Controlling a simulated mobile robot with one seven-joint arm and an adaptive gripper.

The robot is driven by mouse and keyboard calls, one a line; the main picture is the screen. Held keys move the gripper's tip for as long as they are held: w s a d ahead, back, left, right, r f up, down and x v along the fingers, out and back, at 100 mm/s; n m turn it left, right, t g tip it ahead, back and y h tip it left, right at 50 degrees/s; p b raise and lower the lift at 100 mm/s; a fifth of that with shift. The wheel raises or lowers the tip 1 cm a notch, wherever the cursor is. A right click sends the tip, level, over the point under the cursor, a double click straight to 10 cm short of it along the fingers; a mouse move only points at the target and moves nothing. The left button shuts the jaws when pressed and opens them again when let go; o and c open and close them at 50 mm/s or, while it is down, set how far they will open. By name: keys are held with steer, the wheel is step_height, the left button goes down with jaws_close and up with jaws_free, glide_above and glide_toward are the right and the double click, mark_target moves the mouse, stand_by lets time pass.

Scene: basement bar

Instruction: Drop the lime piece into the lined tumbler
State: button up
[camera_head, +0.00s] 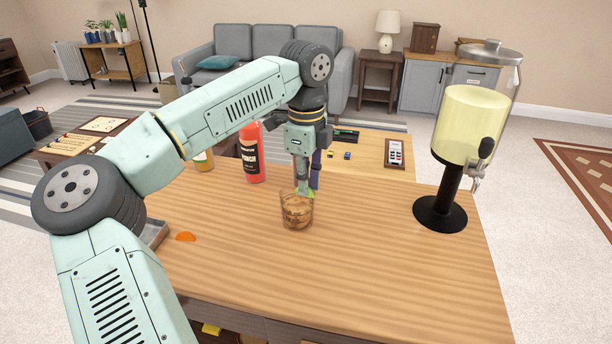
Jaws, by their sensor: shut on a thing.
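The lime piece (312,192) is a small bright green shape at the tips of my gripper (305,188). My gripper points down and is shut on it, at the back rim of the tumbler. The lined tumbler (296,213) is a short clear glass with a brownish look, upright on the wooden bar top. The lime is at about rim height in the picture. I cannot tell whether it is over the opening or just behind it. The lines on the glass are too small to make out clearly.
An orange slice (185,237) lies at the left near a grey tray (155,234). A drink dispenser (462,140) stands at the right. The bar top (380,262) in front is clear.

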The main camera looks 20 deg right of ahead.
steer(key=o, duration=0.8)
steer(key=shift+o, duration=0.2)
steer(key=shift+r, duration=0.1)
step_height(320, 180, up, 12)
stand_by(0.5)
